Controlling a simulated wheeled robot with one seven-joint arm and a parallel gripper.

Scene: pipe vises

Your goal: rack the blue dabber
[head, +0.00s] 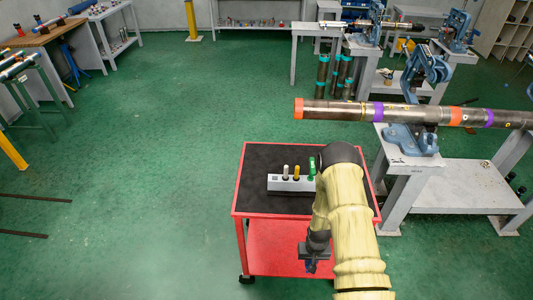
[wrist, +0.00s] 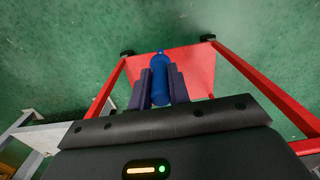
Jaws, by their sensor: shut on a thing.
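The blue dabber (wrist: 160,82) is held between the two dark fingers of my gripper (wrist: 161,92) in the wrist view, its tip pointing away from the wrist. In the head view my gripper (head: 311,264) hangs low in front of the red cart, below its top; the dabber is too small and dark there to make out. The grey rack (head: 290,186) stands on the cart's black top. It holds a white dabber (head: 285,170), a yellow dabber (head: 297,171) and a green dabber (head: 312,165). A dark spot shows at its left end. My arm partly hides the rack's right end.
The red cart (head: 239,208) has a lower shelf (head: 275,240) behind my gripper. A long banded pipe (head: 345,110) in a blue vise (head: 410,138) juts over the cart's right back. Green floor left of the cart is open.

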